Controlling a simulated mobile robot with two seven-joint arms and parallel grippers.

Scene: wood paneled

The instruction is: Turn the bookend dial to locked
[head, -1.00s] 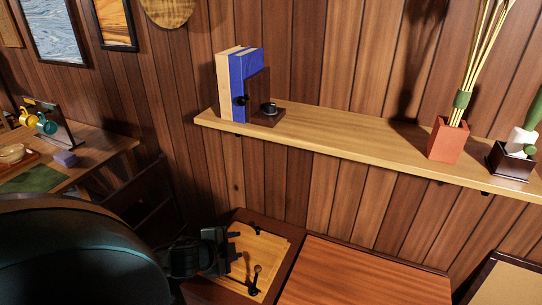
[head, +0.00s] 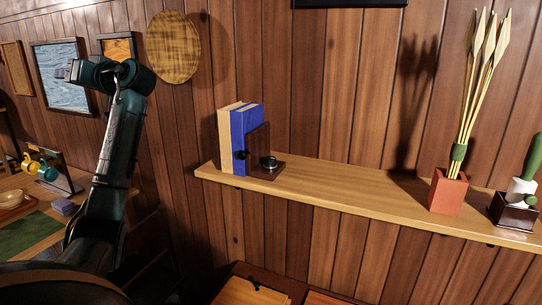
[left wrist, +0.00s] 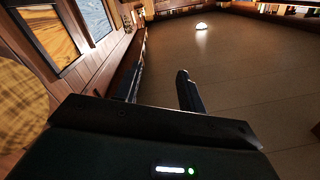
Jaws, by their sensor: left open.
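The dark brown bookend (head: 258,140) stands on the wooden wall shelf, against the right side of a blue book (head: 240,132). A small dark round dial (head: 269,161) sits on its flat base. A black knob (head: 241,155) shows at its left edge. The dial's markings are too small to read. My left arm is raised at the left of the head view, well apart from the bookend. My left gripper (left wrist: 158,88) is open and empty in the left wrist view, facing the room and away from the shelf. My right gripper is not in view.
The shelf (head: 340,185) is clear between the bookend and a red pot (head: 447,192) of tall sticks. A dark box (head: 514,212) with a white and green item stands at its right end. A table (head: 20,205) with mugs is behind my left arm.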

